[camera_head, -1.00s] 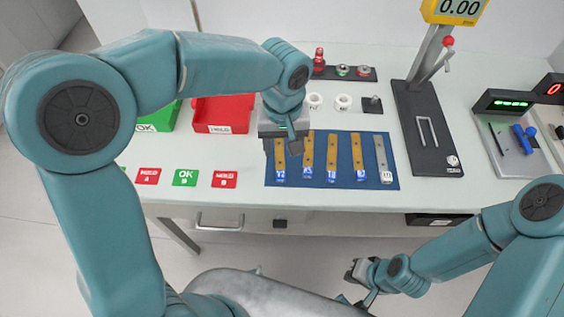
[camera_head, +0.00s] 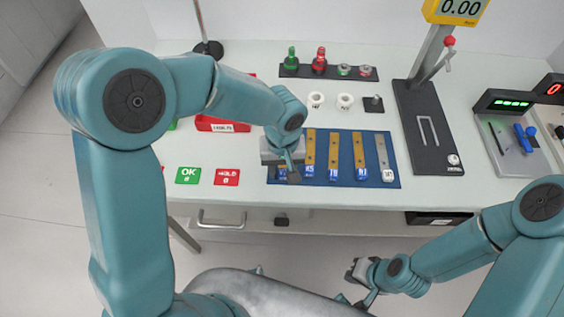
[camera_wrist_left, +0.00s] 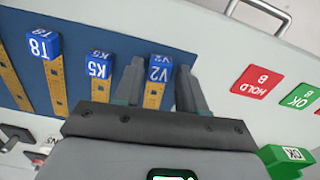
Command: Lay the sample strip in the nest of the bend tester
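Several upright-laid strips with lettered end blocks lie on a blue mat (camera_head: 393,150). In the head view they include K5 (camera_head: 309,150), T8 (camera_head: 334,150), another tan strip (camera_head: 358,150) and a grey strip (camera_head: 382,155). My left gripper (camera_head: 292,172) is over the leftmost strip, V2, mostly hiding it there. In the left wrist view V2 (camera_wrist_left: 158,75) lies between the open fingers, apart from both as far as I can tell. The apparent bend tester (camera_head: 411,105) is a black stand with a pale outlined nest (camera_head: 428,131). My right gripper (camera_head: 358,275) hangs low before the table; its fingers are unclear.
A green-display device (camera_head: 506,101) is at right. OK and HOLD cards (camera_head: 188,175) lie left.

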